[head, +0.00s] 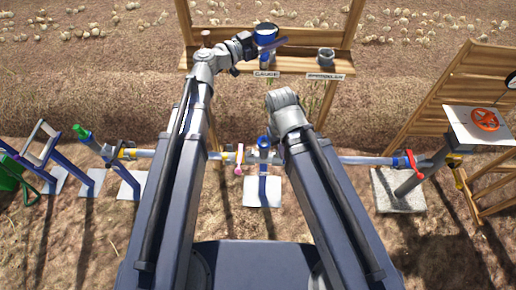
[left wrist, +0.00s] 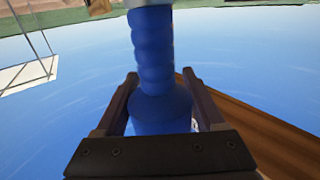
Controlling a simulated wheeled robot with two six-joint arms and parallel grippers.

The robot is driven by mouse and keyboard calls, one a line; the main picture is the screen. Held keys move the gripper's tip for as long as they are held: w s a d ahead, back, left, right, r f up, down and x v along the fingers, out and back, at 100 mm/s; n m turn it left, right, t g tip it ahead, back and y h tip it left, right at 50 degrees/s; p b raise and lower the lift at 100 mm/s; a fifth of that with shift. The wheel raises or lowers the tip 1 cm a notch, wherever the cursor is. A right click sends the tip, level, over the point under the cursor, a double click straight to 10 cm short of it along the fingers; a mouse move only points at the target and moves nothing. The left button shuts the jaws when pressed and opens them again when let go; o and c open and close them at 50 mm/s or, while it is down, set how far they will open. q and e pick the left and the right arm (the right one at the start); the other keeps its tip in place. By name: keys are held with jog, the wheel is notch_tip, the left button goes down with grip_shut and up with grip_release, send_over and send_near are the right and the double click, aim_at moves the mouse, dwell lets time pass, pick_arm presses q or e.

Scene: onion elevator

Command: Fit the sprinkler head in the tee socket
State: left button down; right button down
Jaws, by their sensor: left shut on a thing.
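My left gripper (head: 258,44) reaches to the wooden rack at the back. In the left wrist view its two fingers (left wrist: 160,78) are shut on a blue ribbed piece (left wrist: 152,50), which appears to be the sprinkler head. The tee socket (head: 264,143) appears as a blue-rimmed opening on the pipe in the middle, between my two arms. My right gripper is not in view; only the right arm's grey joint shows.
The rack shelf (head: 295,58) has GAUGE and SPRINKLER labels, with a grey holder (head: 325,56) above the latter. A pipe line (head: 345,159) crosses the middle, with a pink-handled valve (head: 239,160) and a red lever (head: 411,163). A red handwheel (head: 485,119) is at right.

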pick_arm(q)
notch_tip(320, 180, down, 43)
jog(key=w+d+b, duration=0.1)
jog(key=b, duration=4.1)
jog(key=shift+f+b, duration=0.2)
jog(key=shift+b, duration=0.15)
notch_tip(320, 180, down, 3)
jog(key=b, duration=0.3)
jog(key=shift+f, duration=0.2)
jog(key=shift+b, duration=0.3)
jog(key=shift+f, duration=0.35)
grip_release()
jog(key=shift+r, duration=0.1)
